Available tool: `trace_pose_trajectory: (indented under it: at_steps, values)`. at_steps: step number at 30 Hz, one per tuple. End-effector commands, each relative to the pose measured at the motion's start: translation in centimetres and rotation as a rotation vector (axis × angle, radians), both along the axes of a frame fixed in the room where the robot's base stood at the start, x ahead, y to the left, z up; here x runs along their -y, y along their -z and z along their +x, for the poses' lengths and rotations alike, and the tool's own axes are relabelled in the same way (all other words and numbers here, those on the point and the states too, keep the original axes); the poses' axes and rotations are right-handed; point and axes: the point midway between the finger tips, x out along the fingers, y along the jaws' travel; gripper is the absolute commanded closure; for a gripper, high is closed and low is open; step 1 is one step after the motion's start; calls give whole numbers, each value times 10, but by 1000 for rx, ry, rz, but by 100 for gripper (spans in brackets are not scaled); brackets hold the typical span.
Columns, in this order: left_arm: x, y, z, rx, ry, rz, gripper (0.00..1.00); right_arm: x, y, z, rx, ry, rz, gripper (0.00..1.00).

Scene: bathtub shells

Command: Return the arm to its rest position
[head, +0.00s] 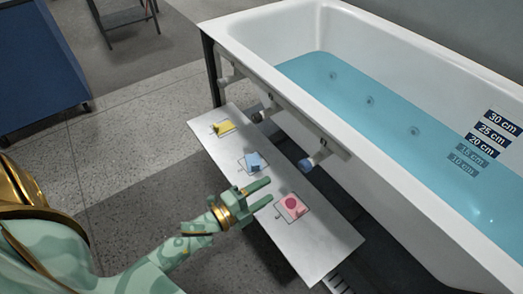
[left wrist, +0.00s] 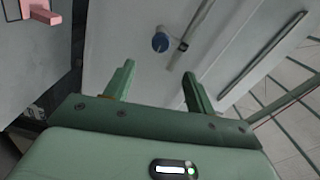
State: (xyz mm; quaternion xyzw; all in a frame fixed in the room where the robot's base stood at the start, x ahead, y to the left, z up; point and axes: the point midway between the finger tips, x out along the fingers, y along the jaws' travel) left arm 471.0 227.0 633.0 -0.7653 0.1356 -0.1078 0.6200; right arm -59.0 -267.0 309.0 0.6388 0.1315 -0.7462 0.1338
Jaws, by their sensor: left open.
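My left gripper (head: 262,194) is green with gold bands and reaches in from the lower left in the head view. It is open and empty, above the white shelf (head: 325,243) between the blue and pink pieces. Its two fingers (left wrist: 155,88) stand apart in the left wrist view with nothing between them. My right gripper is not in view.
On the shelf are a yellow piece (head: 223,127), a blue piece (head: 253,162) and a pink piece (head: 292,205). The white bathtub (head: 400,160) holds blue water (head: 375,110). A blue-ended fitting (head: 305,164) sticks out from its side. A blue cabinet (head: 40,70) stands upper left.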

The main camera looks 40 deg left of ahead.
Motion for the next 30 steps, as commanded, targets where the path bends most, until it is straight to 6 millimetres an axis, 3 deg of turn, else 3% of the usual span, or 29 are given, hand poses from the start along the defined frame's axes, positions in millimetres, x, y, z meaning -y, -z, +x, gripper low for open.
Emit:
trace_pose_trajectory:
  at_steps: [17,20,23,24,26,27,29,30]
  values:
    - [-4,5,2,-44,-23,-47,45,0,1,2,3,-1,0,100]
    - [-23,51,-6,-226,-134,-166,45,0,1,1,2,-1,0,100]
    - [-39,122,-39,-476,-283,-299,45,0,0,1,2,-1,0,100]
    - [-43,153,-60,-580,-346,-347,45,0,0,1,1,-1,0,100]
    - [-49,194,-97,-730,-444,-407,45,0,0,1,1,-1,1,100]
    - [-51,220,-126,-825,-509,-439,45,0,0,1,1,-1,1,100]
    - [-53,252,-170,-960,-604,-478,45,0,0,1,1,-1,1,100]
    - [-54,271,-203,-1047,-669,-495,45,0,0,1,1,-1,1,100]
